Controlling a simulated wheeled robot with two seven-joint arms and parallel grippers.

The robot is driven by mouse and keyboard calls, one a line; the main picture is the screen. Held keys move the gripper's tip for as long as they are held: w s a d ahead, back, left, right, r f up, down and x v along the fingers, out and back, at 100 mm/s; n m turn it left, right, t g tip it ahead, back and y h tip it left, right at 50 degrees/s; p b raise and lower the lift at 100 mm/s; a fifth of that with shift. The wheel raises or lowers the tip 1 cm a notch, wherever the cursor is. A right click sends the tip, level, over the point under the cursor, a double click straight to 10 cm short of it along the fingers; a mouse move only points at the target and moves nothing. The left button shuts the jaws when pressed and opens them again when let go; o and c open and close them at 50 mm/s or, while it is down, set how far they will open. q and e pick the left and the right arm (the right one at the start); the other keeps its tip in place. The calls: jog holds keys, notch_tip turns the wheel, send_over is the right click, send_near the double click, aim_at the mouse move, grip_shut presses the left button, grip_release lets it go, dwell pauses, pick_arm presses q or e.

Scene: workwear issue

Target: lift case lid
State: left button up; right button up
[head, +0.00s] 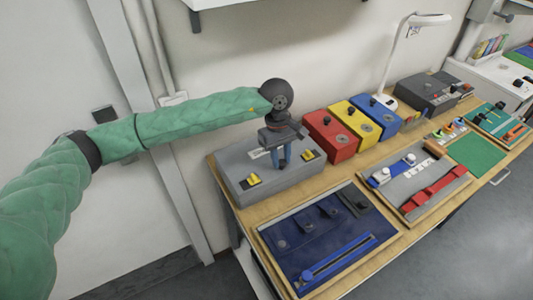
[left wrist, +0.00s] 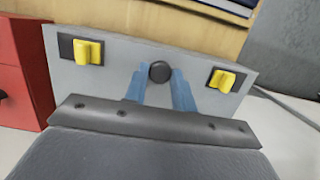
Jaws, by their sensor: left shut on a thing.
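The grey case (head: 238,181) stands closed at the left end of the wooden table, with two yellow latches on its front part. In the left wrist view the case (left wrist: 112,72) shows its grey face with a left yellow latch (left wrist: 88,52) and a right yellow latch (left wrist: 226,81). A dark round knob (left wrist: 159,71) sits between the latches. My left gripper (head: 283,162) comes down over the case from above, its blue fingers (left wrist: 160,92) shut on the knob. My right gripper is not in view.
Red (head: 331,140), yellow (head: 356,123) and blue (head: 378,113) boxes stand close to the right of the case. A tray with dark blue cloth (head: 304,257) lies in front. A grey tray with a red strap (head: 440,195) lies further right. A lamp (head: 428,19) stands behind.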

pick_arm(q)
jog(key=shift+w+r, duration=0.1)
jog(key=shift+r, duration=0.05)
jog(key=shift+w+a+r+b, duration=0.25)
jog(key=shift+r+b, duration=0.2)
jog(key=shift+r, duration=0.2)
jog(key=shift+w+a+r+b, duration=0.1)
jog(key=shift+w+r+b, duration=0.1)
jog(key=shift+r+b, duration=0.35)
jog(key=shift+r, duration=0.15)
jog(key=shift+w+a+r+b, duration=0.3)
jog(key=shift+w+r+b, duration=0.15)
jog(key=shift+r+b, duration=0.2)
jog(key=shift+w+a+r, duration=0.2)
jog(key=shift+w+r, duration=0.1)
jog(key=shift+r, duration=0.3)
jog(key=shift+w+a+b, duration=0.1)
jog(key=shift+b, duration=0.25)
